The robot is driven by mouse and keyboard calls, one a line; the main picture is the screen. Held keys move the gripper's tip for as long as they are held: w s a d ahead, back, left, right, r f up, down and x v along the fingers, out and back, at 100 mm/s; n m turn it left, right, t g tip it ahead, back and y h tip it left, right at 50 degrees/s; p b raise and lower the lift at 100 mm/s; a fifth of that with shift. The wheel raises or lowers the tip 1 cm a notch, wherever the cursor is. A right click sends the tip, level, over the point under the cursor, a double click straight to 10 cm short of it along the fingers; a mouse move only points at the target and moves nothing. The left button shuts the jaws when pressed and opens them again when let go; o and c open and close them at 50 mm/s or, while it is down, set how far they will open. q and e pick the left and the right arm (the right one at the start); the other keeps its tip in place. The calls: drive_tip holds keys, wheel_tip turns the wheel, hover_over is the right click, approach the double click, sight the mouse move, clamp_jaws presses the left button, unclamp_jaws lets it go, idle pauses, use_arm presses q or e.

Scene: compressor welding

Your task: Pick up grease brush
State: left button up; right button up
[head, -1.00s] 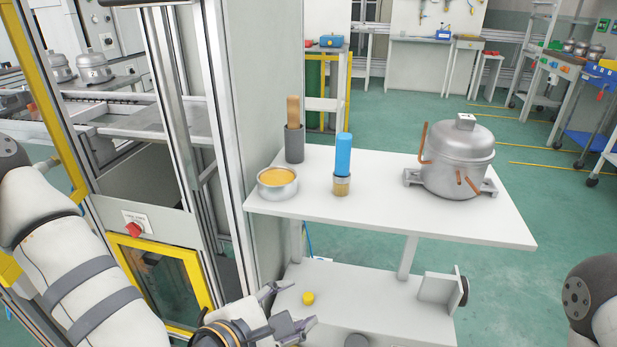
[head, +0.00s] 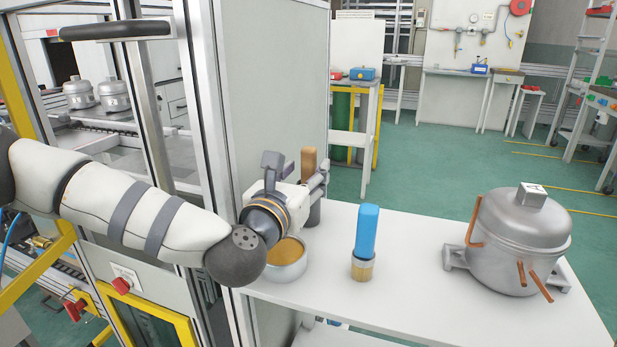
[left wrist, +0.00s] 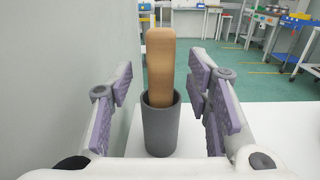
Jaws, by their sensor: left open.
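A wooden brush handle (head: 308,160) stands upright in a dark grey cup (head: 313,213) near the back left of the white table. In the left wrist view the handle (left wrist: 160,65) and the cup (left wrist: 161,128) are centred between the fingers, with gaps on both sides. The brush's lower end is hidden inside the cup. My left gripper (head: 297,178) is open, in front of the handle and facing it. A blue-handled brush (head: 366,232) stands on its tan bristles to the right. My right gripper is out of view.
A round tin of orange-yellow grease (head: 288,260) stands below my left wrist, partly covered by it. A silver compressor (head: 520,240) with copper pipes sits at the right of the white table (head: 420,290). A tall grey cabinet wall (head: 265,90) stands close on the left.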

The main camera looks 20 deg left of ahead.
use_arm(q)
drive_tip(key=w, duration=0.2)
drive_tip(key=shift+w+d, duration=0.1)
drive_tip(key=shift+w, duration=0.2)
clamp_jaws()
wheel_tip(320, 180, up, 10)
drive_tip(key=shift+r+p, duration=0.1)
drive_tip(key=shift+p, duration=0.3)
